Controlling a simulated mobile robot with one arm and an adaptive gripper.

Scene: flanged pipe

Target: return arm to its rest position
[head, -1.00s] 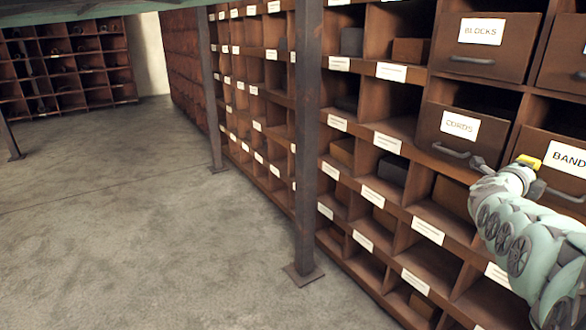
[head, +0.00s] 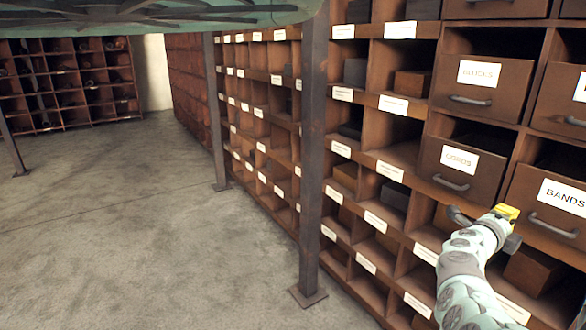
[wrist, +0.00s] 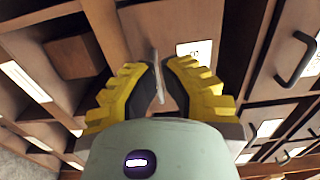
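My arm shows at the lower right of the head view. My gripper (head: 486,222) is in front of the shelf wall, left of the BANDS drawer (head: 552,205) and below the CORDS drawer (head: 461,165). In the wrist view my gripper's yellow fingers with dark pads (wrist: 161,72) sit close together with a narrow gap. A thin pale strip shows in the gap; I cannot tell what it is, but no object is visibly held.
The brown pigeonhole shelf (head: 386,240) fills the right side, with labels and some blocks in its compartments. The BLOCKS drawer (head: 481,85) is above CORDS. A dark metal post (head: 314,170) stands before the shelf. The concrete floor (head: 120,240) at left is clear.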

